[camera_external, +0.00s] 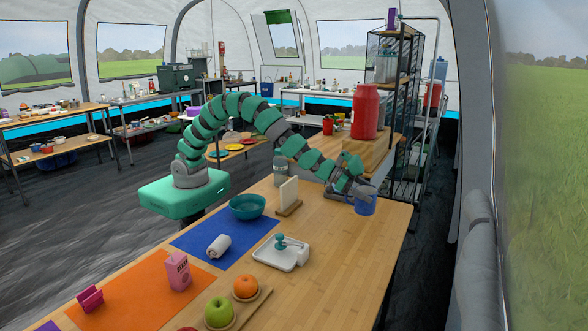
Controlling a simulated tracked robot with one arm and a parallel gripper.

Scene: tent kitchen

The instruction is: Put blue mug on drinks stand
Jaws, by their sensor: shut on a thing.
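The blue mug (366,206) is at the far right part of the wooden table, upright. My gripper (364,191) is shut on its upper part, reaching down from the left. I cannot tell whether the mug's base touches the table or is slightly above it. Behind the table, a wooden stand (352,154) carries a large red drinks jug (366,110); it looks like the drinks stand. The gripper partly covers the mug's rim.
On the table (345,262) are a teal bowl (247,207), an upright white card in a wooden holder (288,196), a white tray with a teal-topped item (283,252), a pink carton (177,272) and fruit on a board. A black wire shelf (408,130) stands right of the stand.

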